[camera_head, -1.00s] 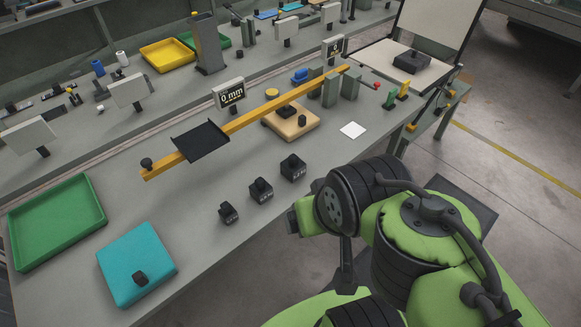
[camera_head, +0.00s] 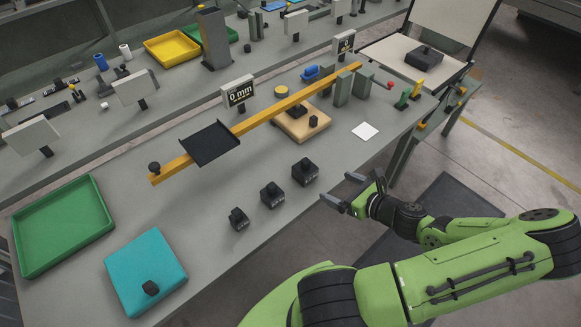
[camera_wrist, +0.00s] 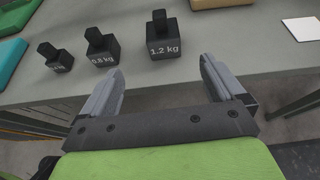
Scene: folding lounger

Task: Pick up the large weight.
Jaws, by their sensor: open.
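The large weight (camera_head: 305,172) is a black block with a knob on top, standing upright on the grey bench near its front edge. It also shows in the wrist view (camera_wrist: 163,42), where its face reads 1.2 kg. The middle weight (camera_head: 272,195), marked 0.8 kg, and the small weight (camera_head: 238,219) stand in a row to its left. My gripper (camera_head: 342,190) is open and empty, to the right of the large weight and apart from it, around the bench's front edge. In the wrist view the large weight lies ahead, between and beyond the two fingertips (camera_wrist: 160,78).
A yellow beam (camera_head: 262,117) with a black tray (camera_head: 209,143) crosses the bench behind the weights. A white square (camera_head: 365,131) lies at right. A teal pad (camera_head: 135,270) with a black knob and a green tray (camera_head: 105,225) are at left. Bare bench surrounds the weights.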

